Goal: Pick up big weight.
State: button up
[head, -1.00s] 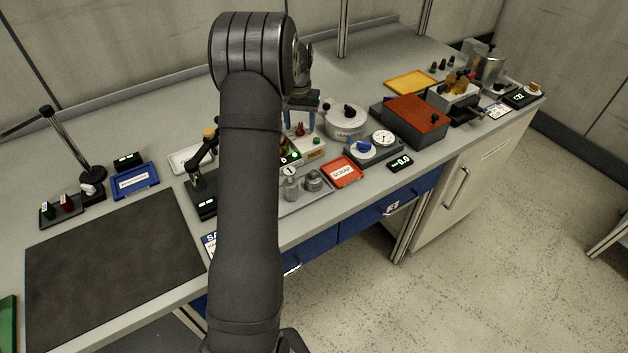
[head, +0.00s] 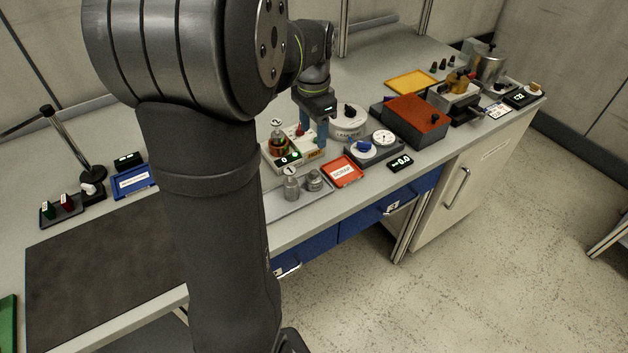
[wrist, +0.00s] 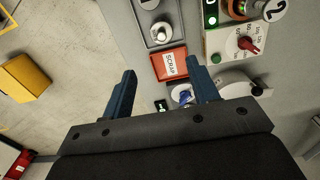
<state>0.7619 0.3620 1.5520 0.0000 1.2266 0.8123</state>
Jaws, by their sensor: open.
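A short, wide grey metal weight (head: 314,181) stands on a light tray (head: 284,208) near the bench's front edge. Left of it on the tray is a taller, narrower grey piece (head: 291,188) with a round tag "1". In the wrist view the wide weight (wrist: 161,33) shows near the top, beyond the fingertips. My gripper (head: 314,142) is open and empty, pointing down above the bench, behind and higher than the tray. In the wrist view its two blue fingers (wrist: 161,70) are apart, with nothing between them.
A red scrap tray (head: 342,171) lies right of the weight. A hot plate unit (head: 312,157) with a copper item (head: 279,147) stands behind it. A white round pot (head: 349,122) and a dial unit (head: 372,150) are to the right. A dark mat (head: 100,265) leaves free room at left.

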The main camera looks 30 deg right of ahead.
aim_at(314, 172)
notch_tip(314, 172, down, 10)
jog(key=shift+f, duration=0.2)
jog(key=shift+w+d+f, duration=0.1)
jog(key=shift+f, duration=1.45)
jog(key=shift+d+f, duration=0.1)
jog(key=shift+f, duration=1.45)
jog(key=c, duration=1)
jog(key=shift+c, duration=0.6)
jog(key=shift+r, duration=0.15)
